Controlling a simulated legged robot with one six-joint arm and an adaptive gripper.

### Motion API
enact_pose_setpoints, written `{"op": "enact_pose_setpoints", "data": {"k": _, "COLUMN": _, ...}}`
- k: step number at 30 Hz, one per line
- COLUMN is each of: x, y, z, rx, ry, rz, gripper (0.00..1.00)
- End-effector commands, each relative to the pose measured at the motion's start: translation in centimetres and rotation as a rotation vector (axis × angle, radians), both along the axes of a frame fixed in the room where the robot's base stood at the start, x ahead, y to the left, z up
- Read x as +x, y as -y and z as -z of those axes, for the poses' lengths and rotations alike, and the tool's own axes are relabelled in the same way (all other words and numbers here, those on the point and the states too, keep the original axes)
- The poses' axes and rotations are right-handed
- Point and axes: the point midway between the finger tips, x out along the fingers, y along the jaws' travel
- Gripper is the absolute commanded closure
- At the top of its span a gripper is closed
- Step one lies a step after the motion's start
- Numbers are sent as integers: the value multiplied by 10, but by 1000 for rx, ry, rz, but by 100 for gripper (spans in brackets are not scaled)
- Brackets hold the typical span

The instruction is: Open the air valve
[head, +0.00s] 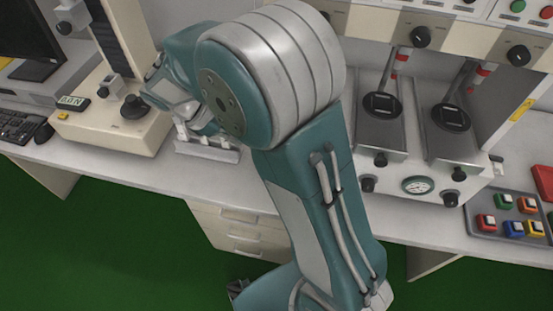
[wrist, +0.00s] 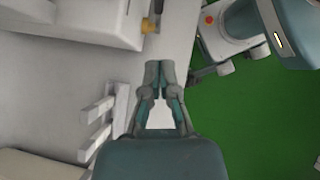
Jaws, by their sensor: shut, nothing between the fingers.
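My gripper (wrist: 159,68) shows in the wrist view with its fingertips together and nothing between them. It is above the white bench, close to the bench edge. Ahead of the tips, a small brass-coloured fitting (wrist: 147,26) with a dark part sticks out from the side of a white machine (wrist: 85,18). It may be the air valve; I cannot tell for sure. The tips are apart from it. In the head view the test machine (head: 405,190) has a round gauge (head: 417,185) and black knobs on its front. My arm hides its left side.
A white rack (head: 207,150) lies on the bench (head: 110,186); it also shows left of my gripper in the wrist view (wrist: 97,125). A cream instrument (head: 110,118) stands at the left. Green floor is open below.

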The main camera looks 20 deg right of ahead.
Motion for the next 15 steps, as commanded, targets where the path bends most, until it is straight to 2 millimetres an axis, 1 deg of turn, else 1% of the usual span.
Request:
{"op": "enact_pose_setpoints", "data": {"k": 5, "x": 0, "y": 2, "z": 1, "rx": 2, "ry": 1, "rz": 1, "gripper": 100}}
{"op": "enact_pose_setpoints", "data": {"k": 8, "x": -2, "y": 7, "z": 6, "rx": 2, "ry": -1, "rz": 3, "gripper": 100}}
{"op": "enact_pose_setpoints", "data": {"k": 11, "x": -6, "y": 15, "z": 17, "rx": 0, "ry": -3, "rz": 3, "gripper": 100}}
{"op": "enact_pose_setpoints", "data": {"k": 15, "x": -13, "y": 29, "z": 38, "rx": -1, "ry": -4, "rz": 4, "gripper": 100}}
